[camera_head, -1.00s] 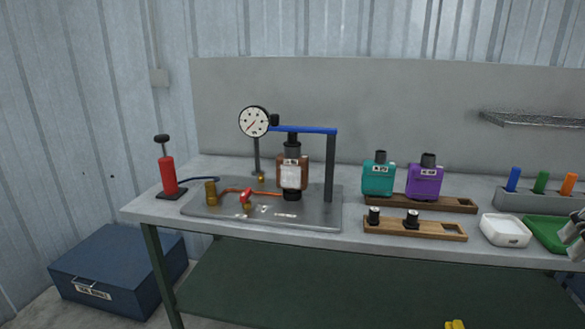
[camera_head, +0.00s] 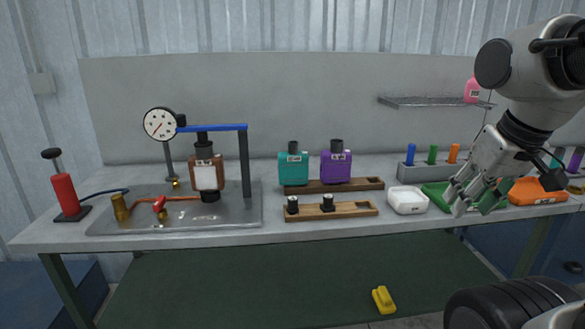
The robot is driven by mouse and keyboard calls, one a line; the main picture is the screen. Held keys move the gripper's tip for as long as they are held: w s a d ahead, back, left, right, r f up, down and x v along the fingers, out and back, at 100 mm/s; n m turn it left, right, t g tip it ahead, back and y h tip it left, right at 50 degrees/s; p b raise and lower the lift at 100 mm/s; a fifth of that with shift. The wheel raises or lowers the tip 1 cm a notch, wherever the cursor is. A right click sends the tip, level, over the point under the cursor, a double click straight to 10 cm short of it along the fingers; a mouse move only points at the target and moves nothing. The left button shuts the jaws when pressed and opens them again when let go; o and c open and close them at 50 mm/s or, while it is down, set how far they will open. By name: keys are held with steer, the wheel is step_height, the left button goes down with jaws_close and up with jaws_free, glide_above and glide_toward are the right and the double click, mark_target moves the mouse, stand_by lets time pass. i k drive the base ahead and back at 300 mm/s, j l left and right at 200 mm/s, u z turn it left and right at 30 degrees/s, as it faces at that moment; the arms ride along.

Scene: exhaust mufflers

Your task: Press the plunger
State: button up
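The red hand pump (camera_head: 65,193) stands upright at the far left end of the bench, with its black plunger handle (camera_head: 51,153) raised above the body on a short rod. A dark hose runs from it toward the metal test plate (camera_head: 230,217). On the plate, a brown muffler (camera_head: 206,178) sits under a blue clamp bar (camera_head: 217,127), beside a round white gauge (camera_head: 160,124). My gripper (camera_head: 463,202) is at the right, over the green tray, far from the pump. Its fingers look spread apart, and nothing shows between them.
Teal (camera_head: 293,170) and purple (camera_head: 336,167) mufflers stand on a wooden rack in the middle. A second wooden rack (camera_head: 362,209) holds black fittings. A white tray (camera_head: 407,200), a green tray (camera_head: 434,192) and an orange tray (camera_head: 540,190) line the right. A yellow object (camera_head: 383,299) lies below the bench.

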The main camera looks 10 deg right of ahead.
mark_target(52, 152)
steer(key=u, duration=1.45)
